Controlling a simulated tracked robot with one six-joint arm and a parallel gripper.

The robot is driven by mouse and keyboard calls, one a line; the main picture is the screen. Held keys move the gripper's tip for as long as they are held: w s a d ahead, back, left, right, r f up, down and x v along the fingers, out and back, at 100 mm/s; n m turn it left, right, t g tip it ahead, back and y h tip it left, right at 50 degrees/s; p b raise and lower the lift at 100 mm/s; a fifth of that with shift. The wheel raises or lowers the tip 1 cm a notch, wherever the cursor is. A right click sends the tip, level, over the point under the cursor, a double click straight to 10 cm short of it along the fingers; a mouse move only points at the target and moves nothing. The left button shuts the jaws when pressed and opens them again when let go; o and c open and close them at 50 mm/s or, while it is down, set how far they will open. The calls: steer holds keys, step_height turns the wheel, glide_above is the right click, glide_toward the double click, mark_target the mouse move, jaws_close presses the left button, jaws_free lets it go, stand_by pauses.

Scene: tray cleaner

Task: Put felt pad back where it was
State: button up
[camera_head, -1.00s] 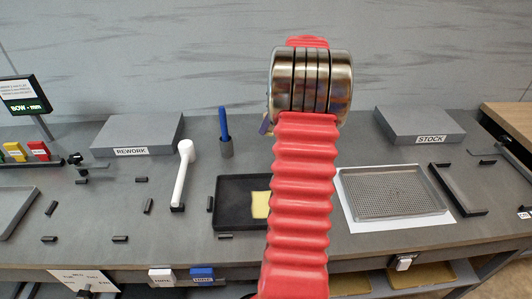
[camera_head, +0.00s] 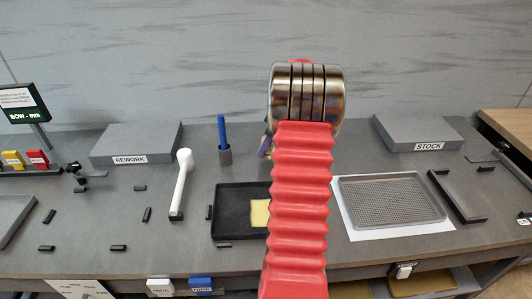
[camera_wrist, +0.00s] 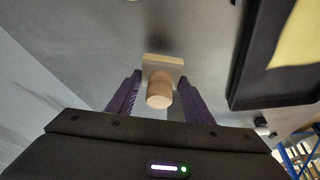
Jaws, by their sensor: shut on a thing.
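The felt pad (camera_wrist: 160,92) shows in the wrist view as a round wooden knob on a pale flat block. My gripper (camera_wrist: 160,76) has its purple fingers on either side of the knob and is shut on it. The pad is over the grey bench top, left of the black tray in that view; I cannot tell whether it touches the bench. In the head view my red arm hides the pad and most of the gripper; only a bit of purple finger (camera_head: 265,146) shows beside the arm.
A black tray (camera_head: 228,229) with a yellow cloth (camera_head: 260,213) lies partly behind my arm. A perforated tray (camera_head: 393,200) lies on white paper at right. REWORK (camera_head: 135,143) and STOCK (camera_head: 418,131) blocks stand behind.

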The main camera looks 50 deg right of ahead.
steer(key=shift+f, duration=1.65)
steer(key=o, duration=1)
steer(key=shift+f, duration=0.1)
steer(key=v, duration=1.2)
steer(key=shift+s, duration=0.1)
